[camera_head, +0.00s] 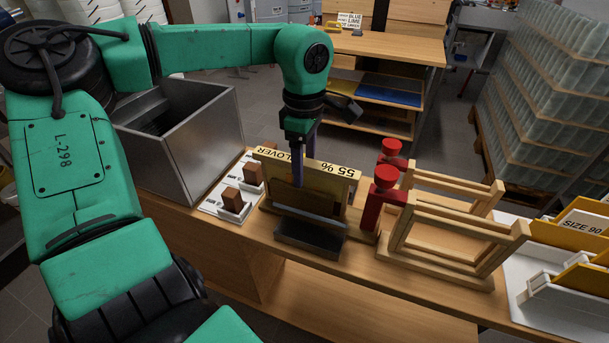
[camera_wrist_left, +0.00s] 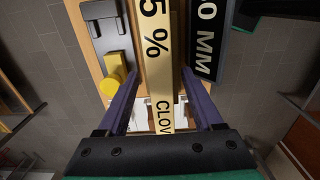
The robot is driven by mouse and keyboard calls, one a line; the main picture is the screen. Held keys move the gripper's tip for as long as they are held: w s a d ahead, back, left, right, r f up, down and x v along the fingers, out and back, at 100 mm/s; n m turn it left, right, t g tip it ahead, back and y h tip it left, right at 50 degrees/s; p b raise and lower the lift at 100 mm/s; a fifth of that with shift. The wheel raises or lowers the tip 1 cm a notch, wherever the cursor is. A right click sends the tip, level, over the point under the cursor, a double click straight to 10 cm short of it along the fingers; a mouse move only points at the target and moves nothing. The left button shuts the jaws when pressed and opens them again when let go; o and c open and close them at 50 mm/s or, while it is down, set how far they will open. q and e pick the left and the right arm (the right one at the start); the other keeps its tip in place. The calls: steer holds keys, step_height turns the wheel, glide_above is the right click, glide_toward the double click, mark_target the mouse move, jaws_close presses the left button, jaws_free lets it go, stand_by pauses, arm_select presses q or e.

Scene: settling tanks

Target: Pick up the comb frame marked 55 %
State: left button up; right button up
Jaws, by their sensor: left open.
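The comb frame marked 55 % (camera_head: 335,169) stands upright on the wooden bench, its top bar lettered 55 % CLOVER upside down. In the left wrist view the pale top bar (camera_wrist_left: 155,60) runs lengthwise between my fingers. My left gripper (camera_head: 301,168) points down over the frame, open. One purple finger is on the near side of the bar and the other is mostly hidden behind it. In the left wrist view the gripper (camera_wrist_left: 162,100) has gaps on both sides of the bar. My right gripper is not in view.
A grey metal holder (camera_head: 311,238) stands in front of the frame. Red clamps (camera_head: 383,197) and empty wooden frames (camera_head: 445,226) stand to the right. A steel bin (camera_head: 205,130) and brown blocks on white bases (camera_head: 233,202) are left. A dark plate reading 0 MM (camera_wrist_left: 208,45) lies alongside.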

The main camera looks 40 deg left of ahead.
arm_select(q)
jaws_close()
steer(key=shift+r, duration=0.1)
stand_by(1.2)
